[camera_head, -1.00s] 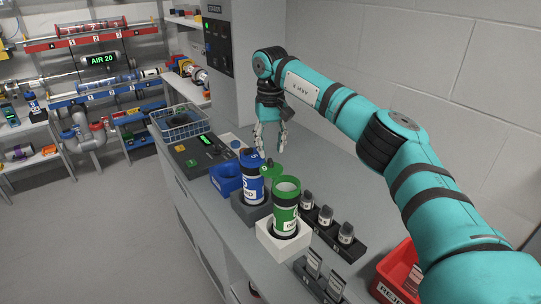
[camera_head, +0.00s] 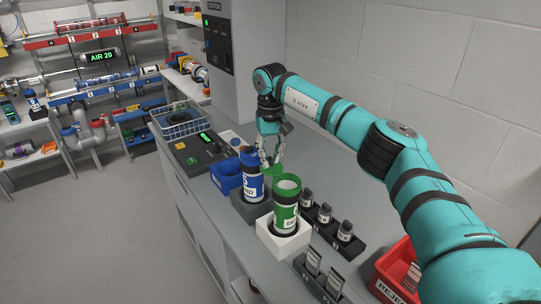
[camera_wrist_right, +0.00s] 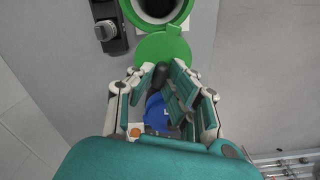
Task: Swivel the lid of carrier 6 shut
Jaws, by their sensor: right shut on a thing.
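The green carrier (camera_head: 286,212) stands upright in a white holder block (camera_head: 281,242); its number is too small to read surely. Its mouth is open. Its round green lid (camera_head: 274,171) is swung out to the far side, beside the mouth, and also shows in the right wrist view (camera_wrist_right: 163,46). My right gripper (camera_head: 270,161) reaches down at the lid's outer edge, with its fingers closed in around a small dark piece (camera_wrist_right: 159,77) there. The fingers hide part of this contact. My left gripper is not in view.
A blue carrier (camera_head: 252,180) stands close behind the green one in a dark holder. Small vials sit in a black rack (camera_head: 325,226) at the right. A red reject bin (camera_head: 389,277), a blue bin (camera_head: 226,176) and a wire basket (camera_head: 180,122) are also on the bench.

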